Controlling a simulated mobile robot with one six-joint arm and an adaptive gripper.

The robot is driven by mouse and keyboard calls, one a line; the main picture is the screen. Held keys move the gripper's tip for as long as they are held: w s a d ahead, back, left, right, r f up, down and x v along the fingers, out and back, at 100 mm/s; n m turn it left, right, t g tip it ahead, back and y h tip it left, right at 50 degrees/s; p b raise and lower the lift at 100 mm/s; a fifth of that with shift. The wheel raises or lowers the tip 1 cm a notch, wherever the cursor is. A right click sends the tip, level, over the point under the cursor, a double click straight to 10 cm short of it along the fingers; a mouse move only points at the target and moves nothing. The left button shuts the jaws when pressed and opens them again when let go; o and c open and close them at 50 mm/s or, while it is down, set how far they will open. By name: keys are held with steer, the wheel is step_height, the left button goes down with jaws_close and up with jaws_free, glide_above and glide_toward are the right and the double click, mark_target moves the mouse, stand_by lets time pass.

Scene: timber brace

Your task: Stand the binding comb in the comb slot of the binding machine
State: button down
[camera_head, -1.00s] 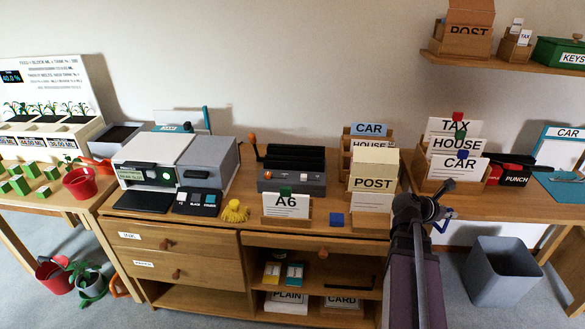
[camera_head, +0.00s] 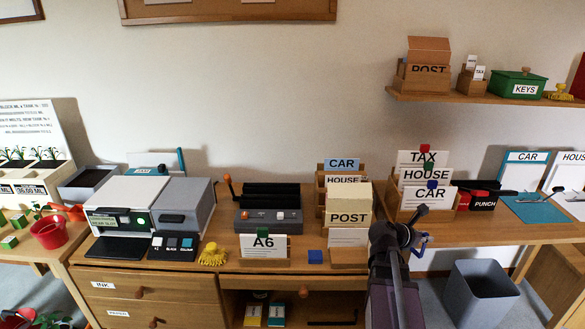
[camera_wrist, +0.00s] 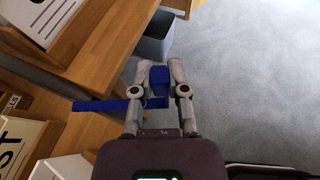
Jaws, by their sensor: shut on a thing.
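My gripper (camera_head: 420,226) is at the right of the desk, in front of the open floor, its fingers also showing in the wrist view (camera_wrist: 159,72). It is shut on a blue piece, which I take to be the binding comb (camera_wrist: 100,105). In the wrist view a blue block sits between the fingertips and a long blue bar sticks out to the left. A bit of it shows in the head view (camera_head: 420,243). What seems to be the binding machine (camera_head: 268,220), grey and black with an orange-knobbed lever, stands mid-desk. I cannot make out its comb slot.
An A6 card holder (camera_head: 264,248) and a blue cube (camera_head: 315,257) are in front of the machine. The POST box (camera_head: 348,205) stands right of it, a printer (camera_head: 150,207) left. A right-hand table holds a card rack (camera_head: 405,205); a grey bin (camera_head: 482,290) is below.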

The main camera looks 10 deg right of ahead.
step_height(320, 180, up, 14)
steer(key=p, duration=1.2)
steer(key=shift+p, duration=0.4)
steer(key=shift+a+f, duration=0.1)
steer(key=shift+a, duration=0.05)
